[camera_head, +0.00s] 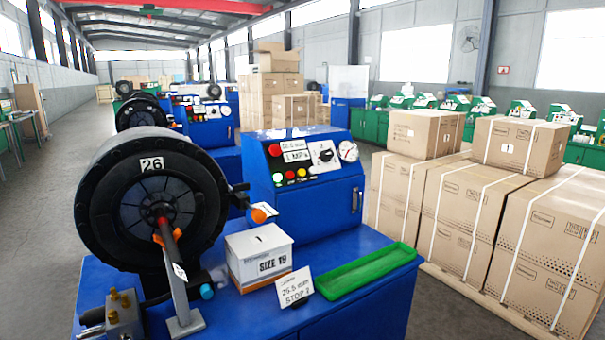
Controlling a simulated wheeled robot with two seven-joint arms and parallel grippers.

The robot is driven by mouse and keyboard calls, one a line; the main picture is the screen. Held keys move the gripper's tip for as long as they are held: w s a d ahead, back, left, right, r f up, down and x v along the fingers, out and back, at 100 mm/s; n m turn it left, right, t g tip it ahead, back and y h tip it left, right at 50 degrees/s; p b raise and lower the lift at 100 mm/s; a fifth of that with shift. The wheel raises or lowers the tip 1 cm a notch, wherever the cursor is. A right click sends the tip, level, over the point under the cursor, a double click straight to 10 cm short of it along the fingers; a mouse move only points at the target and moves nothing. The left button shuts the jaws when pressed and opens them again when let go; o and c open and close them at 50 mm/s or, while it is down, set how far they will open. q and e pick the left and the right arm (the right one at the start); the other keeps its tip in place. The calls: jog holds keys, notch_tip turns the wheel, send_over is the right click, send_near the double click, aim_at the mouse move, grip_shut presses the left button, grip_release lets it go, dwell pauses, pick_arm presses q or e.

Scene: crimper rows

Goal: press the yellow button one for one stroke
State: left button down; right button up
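The blue control box (305,206) stands on the blue bench of the nearest crimping machine, right of its round black head (150,200) marked 26. The box's sloped face carries a row of small round coloured buttons. A larger red button (274,150), a white label, a black rotary switch (325,155) and a dial gauge (347,151) sit above the row. Nothing covers the panel. Neither of my grippers is in view.
Strapped cartons (474,213) stand on a pallet to the right. More machines line the back.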

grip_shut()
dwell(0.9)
